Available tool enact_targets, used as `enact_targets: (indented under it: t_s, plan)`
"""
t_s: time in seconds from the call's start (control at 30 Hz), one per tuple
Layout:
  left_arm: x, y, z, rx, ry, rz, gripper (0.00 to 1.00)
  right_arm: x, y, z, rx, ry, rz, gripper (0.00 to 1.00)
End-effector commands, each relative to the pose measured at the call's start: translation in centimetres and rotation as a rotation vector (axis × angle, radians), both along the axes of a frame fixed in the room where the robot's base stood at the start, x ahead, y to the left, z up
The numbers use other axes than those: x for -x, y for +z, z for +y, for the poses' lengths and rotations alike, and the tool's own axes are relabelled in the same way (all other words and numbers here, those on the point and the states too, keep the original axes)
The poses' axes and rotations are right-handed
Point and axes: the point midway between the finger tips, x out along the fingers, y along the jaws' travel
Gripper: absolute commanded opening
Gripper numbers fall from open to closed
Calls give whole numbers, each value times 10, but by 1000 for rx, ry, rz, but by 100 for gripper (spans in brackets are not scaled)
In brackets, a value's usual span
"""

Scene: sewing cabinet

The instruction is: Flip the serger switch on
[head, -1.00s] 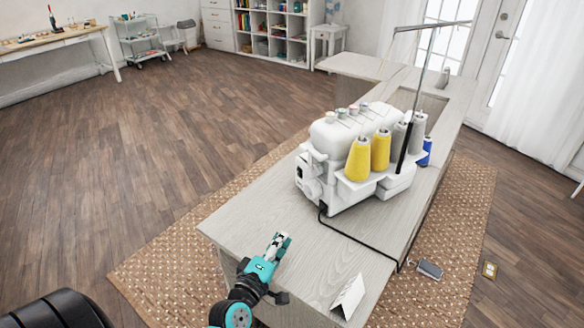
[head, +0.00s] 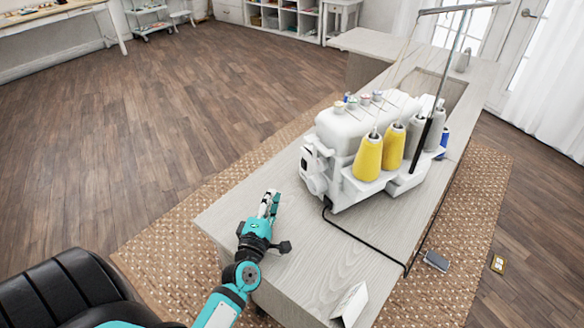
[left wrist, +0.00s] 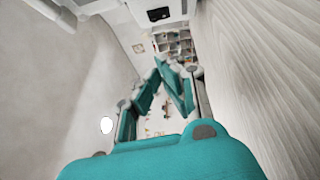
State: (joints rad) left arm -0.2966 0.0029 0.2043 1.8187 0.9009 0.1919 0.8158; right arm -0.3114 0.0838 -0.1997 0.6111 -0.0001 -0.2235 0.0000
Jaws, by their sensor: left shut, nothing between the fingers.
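The white serger (head: 350,150) stands on the pale wooden cabinet top in the head view, with yellow, grey and blue thread cones at its side. Its left end faces my left gripper. A small dark mark (head: 304,163) shows on that end. In the left wrist view, a black switch-like part (left wrist: 159,14) sits on a white panel at the top edge; its position is hard to read. My left gripper (head: 271,197) is over the cabinet's near left part, short of the serger and apart from it. Its fingers (left wrist: 160,64) are shut and empty. My right gripper is out of view.
A black cord (head: 365,241) runs from the serger across the cabinet top (head: 300,255) and over its edge. A white folded card (head: 350,304) stands at the near end. The top left of the serger is clear.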

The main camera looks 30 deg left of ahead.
Motion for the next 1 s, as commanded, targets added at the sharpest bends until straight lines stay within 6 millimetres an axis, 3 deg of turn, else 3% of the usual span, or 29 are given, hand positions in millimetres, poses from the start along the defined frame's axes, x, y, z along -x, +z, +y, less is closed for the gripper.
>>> enact_targets:
  t_s: [0.2,0.37,0.5,0.7,1.0]
  plan:
    - [-45,7,16,-2,1,-3,0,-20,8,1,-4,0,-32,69]
    - [-76,9,27,-2,0,-2,0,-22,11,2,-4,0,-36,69]
    - [-96,12,18,3,0,-1,0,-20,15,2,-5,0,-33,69]
    - [-111,13,11,0,0,0,0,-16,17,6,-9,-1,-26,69]
    - [-113,12,10,-1,0,1,0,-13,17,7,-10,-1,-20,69]
